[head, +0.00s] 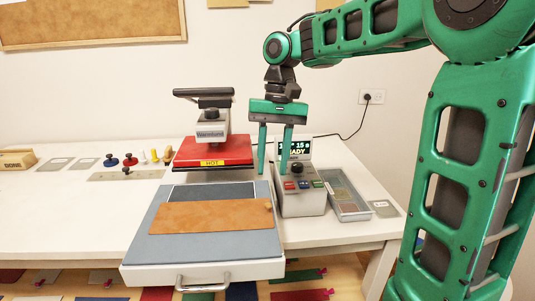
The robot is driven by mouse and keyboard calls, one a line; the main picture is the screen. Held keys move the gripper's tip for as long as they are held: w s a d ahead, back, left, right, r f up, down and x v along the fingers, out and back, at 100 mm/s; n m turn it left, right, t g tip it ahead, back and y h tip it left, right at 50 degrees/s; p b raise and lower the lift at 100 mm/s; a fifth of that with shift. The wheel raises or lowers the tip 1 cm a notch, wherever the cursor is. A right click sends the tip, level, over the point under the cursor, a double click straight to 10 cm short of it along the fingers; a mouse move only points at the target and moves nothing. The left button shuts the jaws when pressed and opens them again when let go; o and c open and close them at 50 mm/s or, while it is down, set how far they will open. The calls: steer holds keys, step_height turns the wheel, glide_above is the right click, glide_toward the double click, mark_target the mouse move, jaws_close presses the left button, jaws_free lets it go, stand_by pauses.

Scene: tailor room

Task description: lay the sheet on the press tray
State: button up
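The sheet (205,217) looks like a flat brown rectangle and lies over the blue-grey press tray (215,251), turned slightly askew. A small tan knob or tab shows at its right edge. The tray is pulled out in front of the press, with a metal handle (202,284) at its front. The red press head (213,150), labelled HOT, stands behind the tray. My gripper (272,172) points down above the tray's back right side, beside the control box. Its two green fingers are apart, with nothing seen between them.
The control box (303,200) with a lit display and buttons stands right of the tray. A clear-sided bin (346,195) of swatches is right of it. Pegs and knobs (127,171) sit at the left, with a DONE block (14,160). The left table front is clear.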

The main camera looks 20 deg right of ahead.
steer(key=shift+w+d+r, duration=0.15)
steer(key=shift+r, duration=1.15)
steer(key=s+d+f+m, duration=0.1)
steer(key=s+d+f, duration=0.4)
steer(key=s, duration=0.3)
steer(key=s+d+f+m+h, duration=0.1)
steer(key=s+d+f, duration=0.3)
steer(key=s, duration=0.4)
steer(key=s+d+f+t, duration=0.1)
steer(key=s+d+f, duration=0.4)
steer(key=s, duration=0.3)
steer(key=shift+s+d+f+m, duration=0.3)
steer(key=shift+s+f+m, duration=0.1)
steer(key=shift+f, duration=0.35)
steer(key=shift+w+f+h, duration=0.2)
steer(key=shift+w+h, duration=0.1)
steer(key=shift+w, duration=0.25)
